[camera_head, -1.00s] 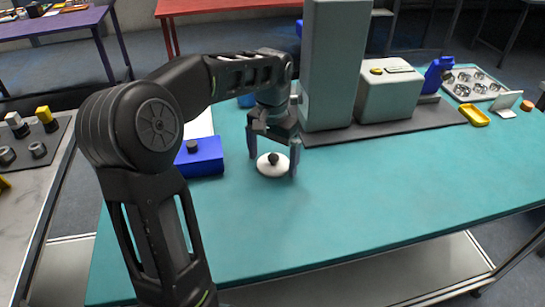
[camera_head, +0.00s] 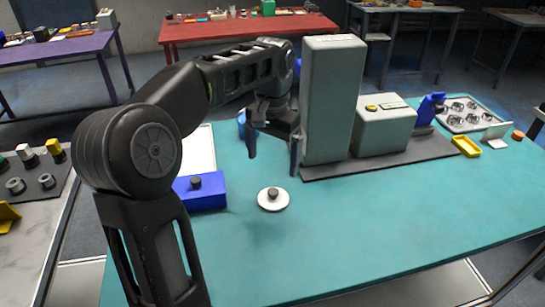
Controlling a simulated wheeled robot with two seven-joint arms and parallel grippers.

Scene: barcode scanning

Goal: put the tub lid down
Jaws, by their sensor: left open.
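The tub lid (camera_head: 280,203), a white disc with a dark knob on top, lies flat on the teal table (camera_head: 370,215). My left gripper (camera_head: 273,165) is above and behind the lid, pointing down. Its two fingers are spread wide with nothing between them, and it is clear of the lid. My right gripper is not in view.
A blue box (camera_head: 205,192) with a dark knob stands left of the lid. A tall grey column (camera_head: 332,105) and a grey box unit (camera_head: 384,132) stand on a dark mat behind. A yellow tray (camera_head: 467,147) lies at right. The table front is clear.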

